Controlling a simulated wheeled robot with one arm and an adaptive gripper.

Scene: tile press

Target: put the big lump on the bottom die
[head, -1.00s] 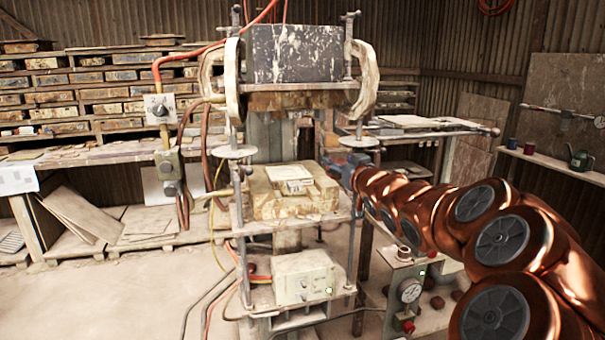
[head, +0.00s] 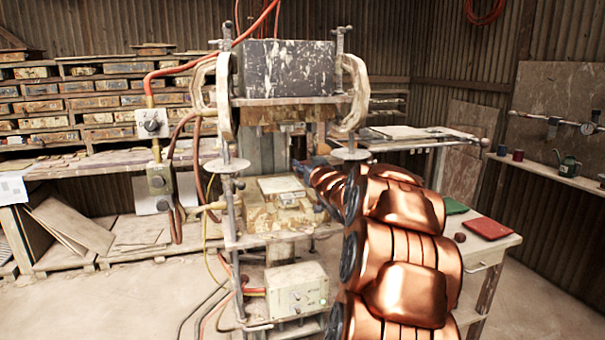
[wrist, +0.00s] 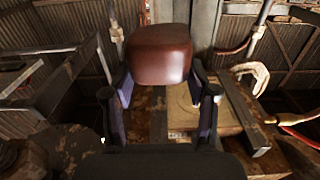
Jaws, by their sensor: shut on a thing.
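My gripper (wrist: 160,82) is shut on the big lump (wrist: 160,52), a smooth reddish-brown block, in the wrist view. The bottom die (head: 262,218) is the worn yellowish block on the press's lower platform, with a pale square plate (head: 283,184) on top. In the wrist view the die's pale top (wrist: 188,112) lies below and beyond the fingers, partly covered by the lump and right finger. In the head view my gripper (head: 305,168) is at the right rear of the die; the lump cannot be made out there. Whether the lump touches the die cannot be told.
The upper die (head: 285,113) hangs above the bottom die with an open gap between. Press posts (head: 233,205) stand at the sides. A table at right holds a red mat (head: 487,228), a green mat (head: 455,206) and a small brown lump (head: 460,237).

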